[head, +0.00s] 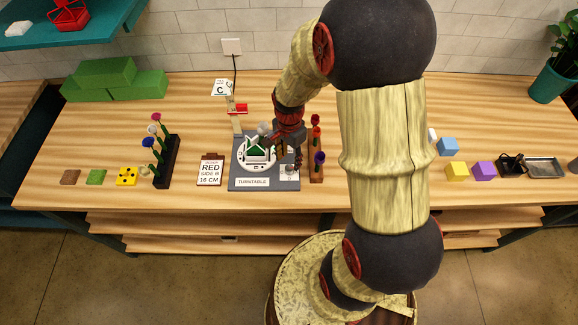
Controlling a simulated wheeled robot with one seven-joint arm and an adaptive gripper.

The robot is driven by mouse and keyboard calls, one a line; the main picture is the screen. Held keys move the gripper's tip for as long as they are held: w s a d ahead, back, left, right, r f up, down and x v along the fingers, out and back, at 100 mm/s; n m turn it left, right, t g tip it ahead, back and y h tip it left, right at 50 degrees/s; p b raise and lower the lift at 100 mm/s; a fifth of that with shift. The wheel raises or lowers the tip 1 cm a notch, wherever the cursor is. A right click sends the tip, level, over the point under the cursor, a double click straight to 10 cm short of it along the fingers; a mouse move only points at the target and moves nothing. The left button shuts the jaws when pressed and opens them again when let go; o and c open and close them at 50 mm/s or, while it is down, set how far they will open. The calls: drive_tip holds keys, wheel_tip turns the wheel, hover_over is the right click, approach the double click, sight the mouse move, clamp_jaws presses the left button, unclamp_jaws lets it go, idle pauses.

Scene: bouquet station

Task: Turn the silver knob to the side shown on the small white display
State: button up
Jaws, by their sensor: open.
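The turntable unit (240,176) stands on the wooden table, with a grey base, a "TURNTABLE" label and a round white disc. A green and white block (256,151) sits on the disc. My gripper (283,154) is open over the right part of the unit, close beside the block. A small pale ball-like piece (264,128) shows behind the block; I cannot tell if it is the silver knob. A small white panel (288,172) lies at the unit's front right, too small to read. A white card (222,87) reading "C" stands behind.
A clipboard (209,171) reads "RED SIDE B 16 CM". A black flower rack (166,163) stands left, a wooden flower rack (316,172) close right of my gripper. Green foam blocks (112,79) lie back left.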

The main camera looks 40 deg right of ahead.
sight(289, 167)
wheel_tip(289, 167, down, 5)
drive_tip(key=shift+f+b, duration=0.1)
drive_tip(key=shift+b, duration=0.2)
drive_tip(key=c, duration=0.3)
drive_tip(key=c, duration=0.7)
clamp_jaws()
